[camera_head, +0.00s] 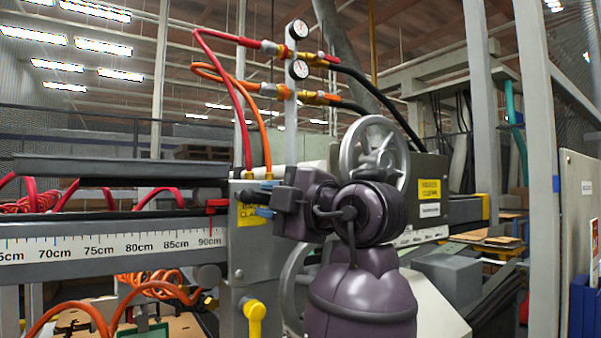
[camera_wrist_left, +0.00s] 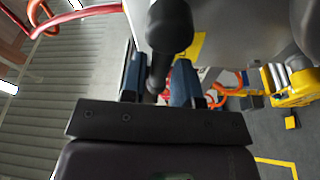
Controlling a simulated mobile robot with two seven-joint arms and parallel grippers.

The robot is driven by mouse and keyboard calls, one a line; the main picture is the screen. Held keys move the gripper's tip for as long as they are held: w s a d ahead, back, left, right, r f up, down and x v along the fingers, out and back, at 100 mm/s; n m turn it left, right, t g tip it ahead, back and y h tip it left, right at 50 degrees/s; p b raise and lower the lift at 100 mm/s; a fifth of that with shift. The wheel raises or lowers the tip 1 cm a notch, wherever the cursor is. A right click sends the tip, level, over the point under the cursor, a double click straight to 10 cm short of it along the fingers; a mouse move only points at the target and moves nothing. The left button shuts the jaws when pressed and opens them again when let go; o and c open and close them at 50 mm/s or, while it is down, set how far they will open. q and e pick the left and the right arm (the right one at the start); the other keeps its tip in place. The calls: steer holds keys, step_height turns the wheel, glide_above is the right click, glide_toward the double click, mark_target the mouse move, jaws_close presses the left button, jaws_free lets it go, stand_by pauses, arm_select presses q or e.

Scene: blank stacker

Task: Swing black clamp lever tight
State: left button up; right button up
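The black clamp lever (camera_wrist_left: 168,32) shows in the left wrist view as a dark rod with a rounded, thicker end. It lies between the two blue fingertips of my left gripper (camera_wrist_left: 160,80). Whether both fingers press on it is unclear. In the head view my left gripper (camera_head: 264,212) points left at the grey clamp housing (camera_head: 250,275), beside its yellow label. A short black part of the lever (camera_head: 246,195) shows there just beyond the fingers; the rest is hidden behind the gripper. My right gripper is in neither view.
A ruler rail (camera_head: 110,245) runs left from the housing, with a red pointer near 90cm. A grey handwheel (camera_head: 374,150) stands behind my arm. A yellow handle (camera_head: 254,318) hangs below. Red and orange hoses rise to two gauges (camera_head: 298,48).

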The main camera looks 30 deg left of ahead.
arm_select(q)
steer(key=shift+s+r+m+p, duration=0.2)
steer(key=shift+r+m+p, duration=0.4)
steer(key=shift+r+m, duration=0.15)
steer(key=shift+r+m+y+p, duration=0.2)
steer(key=shift+m+y+p, duration=0.1)
steer(key=shift+m+p, duration=0.05)
steer(key=shift+w+r+m+p, duration=0.2)
steer(key=shift+m+p, duration=0.45)
steer(key=shift+m, duration=0.05)
steer(key=shift+w+d+r+m+t+p, duration=0.95)
steer(key=shift+w+m+t+p, duration=1.4)
steer(key=shift+m+p, duration=3.9)
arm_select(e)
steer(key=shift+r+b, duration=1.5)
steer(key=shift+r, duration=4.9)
arm_select(q)
steer(key=s+d+f+m+b, duration=0.2)
steer(key=s+d+m+b, duration=0.1)
steer(key=d, duration=0.5)
steer(key=shift+s+f+b, duration=0.25)
steer(key=shift+s+b, duration=0.2)
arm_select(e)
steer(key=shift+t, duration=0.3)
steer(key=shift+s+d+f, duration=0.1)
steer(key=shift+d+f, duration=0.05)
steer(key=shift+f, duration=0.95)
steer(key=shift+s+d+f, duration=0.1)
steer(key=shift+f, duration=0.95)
